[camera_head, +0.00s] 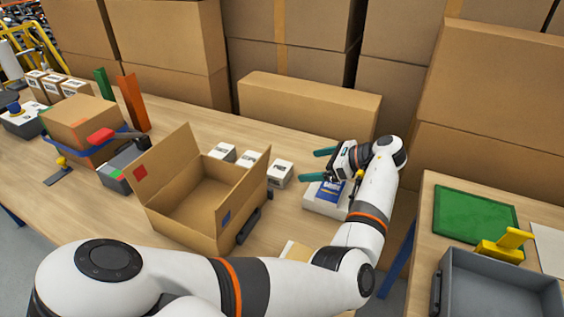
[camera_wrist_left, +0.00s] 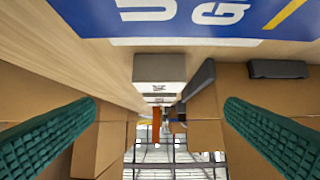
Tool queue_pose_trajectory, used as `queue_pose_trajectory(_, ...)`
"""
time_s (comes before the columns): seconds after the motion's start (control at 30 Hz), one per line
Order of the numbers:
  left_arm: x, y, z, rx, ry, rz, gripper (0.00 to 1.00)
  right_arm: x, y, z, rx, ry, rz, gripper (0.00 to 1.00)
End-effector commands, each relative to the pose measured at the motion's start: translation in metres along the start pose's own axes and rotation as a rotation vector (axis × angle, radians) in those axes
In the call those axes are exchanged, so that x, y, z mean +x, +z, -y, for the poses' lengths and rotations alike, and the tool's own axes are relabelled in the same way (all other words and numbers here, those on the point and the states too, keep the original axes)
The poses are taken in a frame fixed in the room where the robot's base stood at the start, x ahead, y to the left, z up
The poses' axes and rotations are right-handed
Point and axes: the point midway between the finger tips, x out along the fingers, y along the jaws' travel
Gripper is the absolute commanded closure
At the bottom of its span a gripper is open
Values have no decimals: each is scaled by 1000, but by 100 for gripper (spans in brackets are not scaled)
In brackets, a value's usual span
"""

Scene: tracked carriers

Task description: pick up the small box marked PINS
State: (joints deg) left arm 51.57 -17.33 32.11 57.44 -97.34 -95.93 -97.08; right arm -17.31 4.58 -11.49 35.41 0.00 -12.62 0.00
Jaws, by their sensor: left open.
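Three small white boxes stand in a row on the wooden table behind the open carton: a left one (camera_head: 222,152), a middle one (camera_head: 249,160) and a right one (camera_head: 281,174). Their marks are too small to read, so I cannot tell which says PINS. My left gripper (camera_head: 312,164) is open and empty, its teal fingers pointing left, just right of the right box and apart from it. My right gripper is out of view.
A white box with a blue label (camera_head: 327,193) lies beside my left gripper. An open, empty carton (camera_head: 163,172) stands in front of the small boxes. A long cardboard box (camera_head: 305,107) stands behind. A grey tray (camera_head: 480,290) and green mat (camera_head: 475,215) are at right.

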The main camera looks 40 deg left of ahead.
Motion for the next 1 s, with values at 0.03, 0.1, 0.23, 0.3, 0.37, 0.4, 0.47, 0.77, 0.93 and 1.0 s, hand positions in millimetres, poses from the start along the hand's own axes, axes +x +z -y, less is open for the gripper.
queue_pose_trajectory(0.03,10,0,1,0,-4,0,6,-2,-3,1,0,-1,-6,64)
queue_pose_trajectory(0.1,22,-1,1,0,-4,0,6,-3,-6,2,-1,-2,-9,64)
queue_pose_trajectory(0.23,39,-1,0,0,-2,-1,6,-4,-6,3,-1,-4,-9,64)
queue_pose_trajectory(0.3,43,-1,0,0,-1,0,6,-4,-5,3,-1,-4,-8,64)
queue_pose_trajectory(0.37,46,-1,0,0,-1,0,6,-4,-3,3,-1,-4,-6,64)
queue_pose_trajectory(0.4,50,-1,0,0,-2,0,6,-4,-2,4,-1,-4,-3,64)
queue_pose_trajectory(0.47,57,-2,-1,-1,-2,0,6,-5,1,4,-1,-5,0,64)
queue_pose_trajectory(0.77,95,-3,-3,0,-2,0,6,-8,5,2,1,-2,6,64)
queue_pose_trajectory(0.93,97,-2,-3,0,0,0,6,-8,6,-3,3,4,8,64)
queue_pose_trajectory(1.0,96,-2,-3,0,-1,0,6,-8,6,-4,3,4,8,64)
